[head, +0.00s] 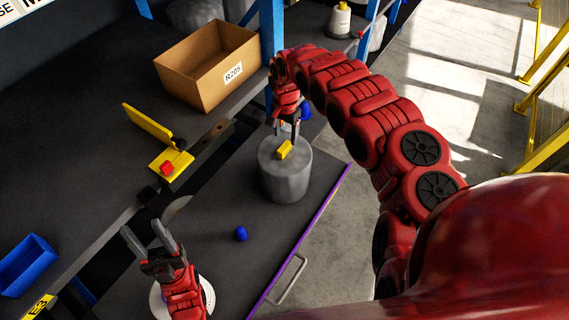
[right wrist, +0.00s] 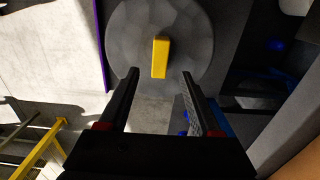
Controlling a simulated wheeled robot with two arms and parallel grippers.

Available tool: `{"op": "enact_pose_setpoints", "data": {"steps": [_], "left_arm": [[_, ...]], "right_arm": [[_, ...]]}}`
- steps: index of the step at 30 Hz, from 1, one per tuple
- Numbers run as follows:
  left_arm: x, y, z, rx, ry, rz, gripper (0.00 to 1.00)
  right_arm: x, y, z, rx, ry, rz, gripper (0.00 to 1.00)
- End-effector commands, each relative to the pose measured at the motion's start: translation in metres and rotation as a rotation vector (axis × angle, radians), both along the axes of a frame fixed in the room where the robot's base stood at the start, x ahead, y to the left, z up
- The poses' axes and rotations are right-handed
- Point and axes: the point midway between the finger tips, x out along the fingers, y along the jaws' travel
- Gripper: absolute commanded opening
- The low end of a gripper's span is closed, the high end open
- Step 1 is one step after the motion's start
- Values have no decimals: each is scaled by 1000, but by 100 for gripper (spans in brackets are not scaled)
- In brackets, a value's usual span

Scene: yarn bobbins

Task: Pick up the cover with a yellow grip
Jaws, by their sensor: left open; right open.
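The cover (head: 286,170) is a grey, round, drum-like piece with a small yellow grip (head: 284,149) on its top. It stands on the dark surface in the middle of the head view. In the right wrist view the grey top (right wrist: 185,40) fills the upper middle, with the yellow grip (right wrist: 160,57) upright between and beyond the fingers. My right gripper (head: 287,133) is open, just above and behind the grip, and holds nothing. It also shows in the right wrist view (right wrist: 160,80). My left gripper (head: 148,236) is open and empty at the lower left.
A cardboard box (head: 205,70) labelled R205 stands behind. A yellow bracket with a red knob (head: 167,168) is on the left. A blue ball (head: 241,234) lies in front of the cover. A blue bin (head: 27,265) is far left. A purple edge (head: 300,240) bounds the surface.

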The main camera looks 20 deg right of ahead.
Motion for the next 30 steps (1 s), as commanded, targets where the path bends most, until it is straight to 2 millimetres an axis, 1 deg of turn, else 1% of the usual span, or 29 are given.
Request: {"op": "enact_pose_setpoints", "data": {"steps": [7,11,16,18,24,30], "left_arm": [[0,0,5,0,0,0,50],[0,0,13,0,0,0,50],[0,0,23,0,0,0,50],[0,0,21,0,0,0,50],[0,0,22,0,0,0,50],[0,0,22,0,0,0,50]], "right_arm": [[-1,0,-10,-1,1,-1,65],[-1,1,-17,2,-1,-1,65],[-3,3,-35,2,-1,0,65],[-4,4,-46,4,2,-1,65],[-4,2,-59,-1,1,-1,65],[-4,1,-61,-2,1,-2,65]]}}
